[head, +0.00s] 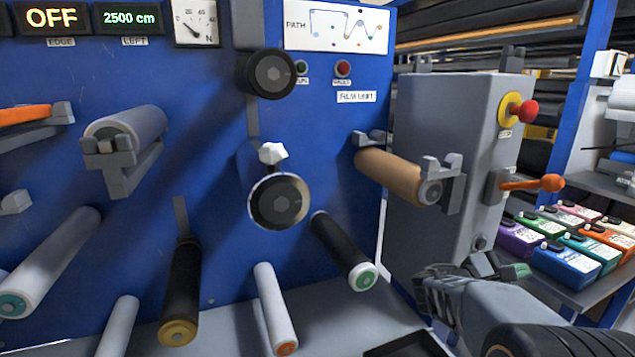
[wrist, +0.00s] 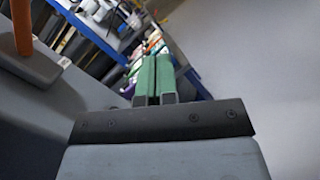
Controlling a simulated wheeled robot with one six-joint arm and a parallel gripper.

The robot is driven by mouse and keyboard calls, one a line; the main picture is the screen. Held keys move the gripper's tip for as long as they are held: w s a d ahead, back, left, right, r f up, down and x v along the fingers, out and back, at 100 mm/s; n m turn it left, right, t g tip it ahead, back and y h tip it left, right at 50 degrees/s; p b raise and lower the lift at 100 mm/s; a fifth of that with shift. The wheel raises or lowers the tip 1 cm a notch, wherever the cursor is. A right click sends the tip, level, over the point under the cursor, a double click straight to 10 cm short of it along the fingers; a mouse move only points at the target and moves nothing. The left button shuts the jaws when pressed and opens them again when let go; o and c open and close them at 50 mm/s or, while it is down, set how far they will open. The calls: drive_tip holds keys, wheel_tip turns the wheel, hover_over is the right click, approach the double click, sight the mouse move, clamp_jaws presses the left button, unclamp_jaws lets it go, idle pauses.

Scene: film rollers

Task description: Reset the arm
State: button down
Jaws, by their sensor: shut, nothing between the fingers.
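My gripper (wrist: 155,78) shows in the wrist view with its two green fingers side by side, shut with nothing between them. In the head view my gripper (head: 518,271) is at the lower right, in front of the grey cabinet's lower part and left of the shelf of coloured boxes. My grey forearm reaches in from the lower right corner of the head view. The gripper is apart from the rollers and holds nothing.
A blue panel (head: 225,150) carries several rollers, including a brown roller (head: 390,177). The grey cabinet (head: 440,130) has a red button (head: 524,111) and an orange-handled lever (head: 530,184). Coloured boxes (head: 565,262) sit on a shelf at right. Open floor (wrist: 250,70) shows in the wrist view.

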drive_tip(key=s+a+f+m+y+p, duration=0.5)
drive_tip(key=s+a+m+y+p, duration=0.45)
drive_tip(key=a+y, duration=0.3)
drive_tip(key=s+a+r+m+t+y+p, duration=0.1)
drive_tip(key=a+r+m+t+y+p, duration=0.1)
drive_tip(key=a+r+y+p, duration=0.5)
drive_tip(key=a+r+t+p, duration=0.1)
drive_tip(key=a+r+p, duration=0.4)
drive_tip(key=r+p, duration=0.1)
drive_tip(key=shift+s+r+m, duration=0.2)
drive_tip(key=shift+r+m, duration=0.15)
drive_tip(key=shift+r, duration=0.5)
